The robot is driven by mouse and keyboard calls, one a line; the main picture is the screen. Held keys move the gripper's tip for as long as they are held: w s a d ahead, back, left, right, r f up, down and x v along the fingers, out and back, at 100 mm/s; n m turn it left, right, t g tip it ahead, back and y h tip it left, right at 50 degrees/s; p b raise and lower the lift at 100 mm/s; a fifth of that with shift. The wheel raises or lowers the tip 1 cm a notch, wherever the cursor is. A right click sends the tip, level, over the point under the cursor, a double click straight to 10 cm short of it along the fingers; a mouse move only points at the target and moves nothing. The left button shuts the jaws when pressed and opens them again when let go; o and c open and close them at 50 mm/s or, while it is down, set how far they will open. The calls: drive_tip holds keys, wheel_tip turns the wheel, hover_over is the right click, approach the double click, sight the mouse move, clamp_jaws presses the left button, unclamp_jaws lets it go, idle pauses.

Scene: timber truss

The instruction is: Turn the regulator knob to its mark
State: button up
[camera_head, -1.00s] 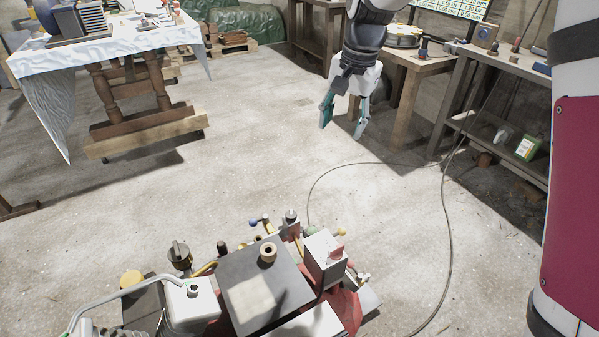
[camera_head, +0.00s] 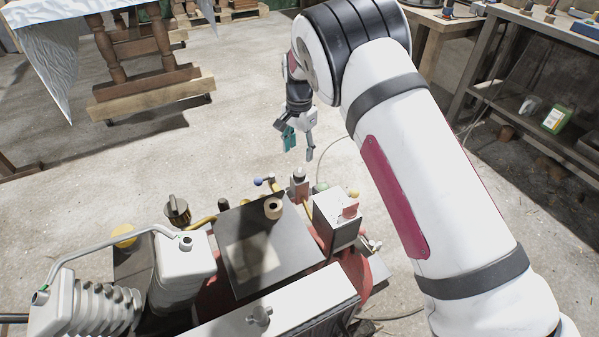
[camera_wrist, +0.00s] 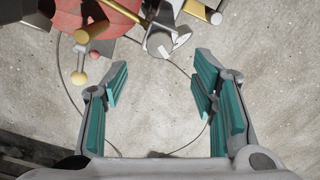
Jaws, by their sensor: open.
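A compressor-like machine with a grey top plate (camera_head: 245,262) stands low in the head view. I cannot tell for sure which is the regulator knob, and no mark is readable. My gripper (camera_head: 299,147) is open and empty, beyond and above the small knob. In the wrist view my gripper (camera_wrist: 160,80) has its teal-padded fingers apart over bare floor. A grey fitting with a pale bar (camera_wrist: 166,40) lies just ahead of the fingers.
A ball-ended yellow lever (camera_wrist: 79,78) is near the left finger. A grey box (camera_head: 337,222) rises right of the small knob. A thin hose (camera_head: 325,164) runs over the floor.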

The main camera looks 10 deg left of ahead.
sight(300, 172)
wheel_tip(300, 172, down, 9)
drive_tip(key=shift+f+b, duration=0.1)
drive_tip(key=shift+b, duration=1)
drive_tip(key=c, duration=1.2)
